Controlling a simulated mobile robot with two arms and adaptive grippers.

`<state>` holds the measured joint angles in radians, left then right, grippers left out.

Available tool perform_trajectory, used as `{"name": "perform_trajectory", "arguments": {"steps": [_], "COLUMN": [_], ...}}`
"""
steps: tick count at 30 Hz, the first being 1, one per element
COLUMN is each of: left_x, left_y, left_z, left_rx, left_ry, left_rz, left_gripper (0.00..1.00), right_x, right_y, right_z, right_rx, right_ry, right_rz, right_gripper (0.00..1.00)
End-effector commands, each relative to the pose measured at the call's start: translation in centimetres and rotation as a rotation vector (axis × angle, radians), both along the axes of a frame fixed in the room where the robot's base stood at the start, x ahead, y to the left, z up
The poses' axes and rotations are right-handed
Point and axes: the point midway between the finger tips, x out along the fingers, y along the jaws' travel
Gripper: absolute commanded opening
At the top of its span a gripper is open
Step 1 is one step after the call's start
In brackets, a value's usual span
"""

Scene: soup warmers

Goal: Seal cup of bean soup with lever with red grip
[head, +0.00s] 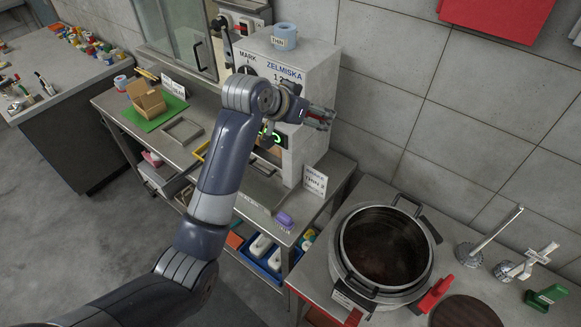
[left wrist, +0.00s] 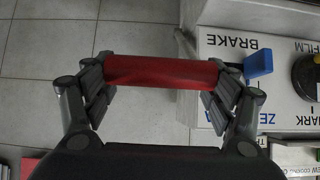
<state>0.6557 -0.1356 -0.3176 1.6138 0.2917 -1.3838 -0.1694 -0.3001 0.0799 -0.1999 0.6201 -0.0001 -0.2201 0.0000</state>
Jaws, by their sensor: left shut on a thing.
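My left gripper (head: 319,117) is at the right side of the white sealing machine (head: 312,72), with my arm crossing in front of the machine. In the left wrist view my left gripper (left wrist: 160,82) is shut on the red grip (left wrist: 160,71), a red cylinder lying crosswise between the fingers. The rest of the lever is hard to make out. A green display is partly hidden by my arm. I cannot make out the cup of bean soup. My right gripper is not in view.
A blue mug (head: 284,37) stands on the machine. A cardboard box (head: 147,101) sits on a green mat at the left. A large soup pot (head: 385,250) stands in the counter at the right. A purple object (head: 285,219) lies near the bench's front edge.

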Motion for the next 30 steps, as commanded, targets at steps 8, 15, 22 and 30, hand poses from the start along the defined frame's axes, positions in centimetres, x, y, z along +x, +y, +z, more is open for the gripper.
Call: {"name": "perform_trajectory", "arguments": {"steps": [8,15,22,30], "left_x": [0.7,1.2,1.2,1.8], "left_y": [-0.4,-0.8,-0.8,-1.2], "left_z": [0.9,1.5,1.5,2.2], "left_rx": [0.023,0.053,0.055,0.077], "left_ry": [0.030,0.071,0.075,0.102], "left_rz": [0.001,0.002,0.002,0.001], "left_gripper": [0.50,0.50,0.50,0.50], "right_x": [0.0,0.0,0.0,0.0], "right_y": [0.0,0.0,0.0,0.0], "right_z": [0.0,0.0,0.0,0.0], "right_rx": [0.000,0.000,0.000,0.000], "right_ry": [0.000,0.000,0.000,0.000], "right_rz": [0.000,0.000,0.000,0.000], "right_gripper": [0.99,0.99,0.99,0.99]}}
